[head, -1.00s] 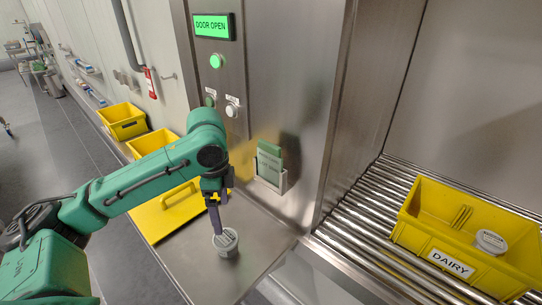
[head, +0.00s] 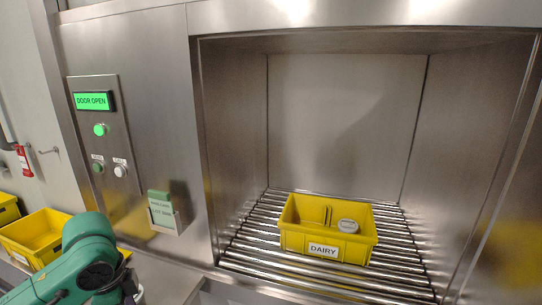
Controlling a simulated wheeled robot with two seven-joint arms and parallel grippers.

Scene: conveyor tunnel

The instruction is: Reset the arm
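My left arm comes in from the lower left in the head view, a green arm with a dark wrist. Its gripper is hidden or cut off at the bottom edge, so its fingers do not show. A small part of a white tub (head: 139,294) shows beside the wrist at the bottom edge. My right gripper is not in view.
The control panel (head: 98,135) reads DOOR OPEN. A card holder (head: 166,212) is on the wall. Yellow bins (head: 38,235) stand at left.

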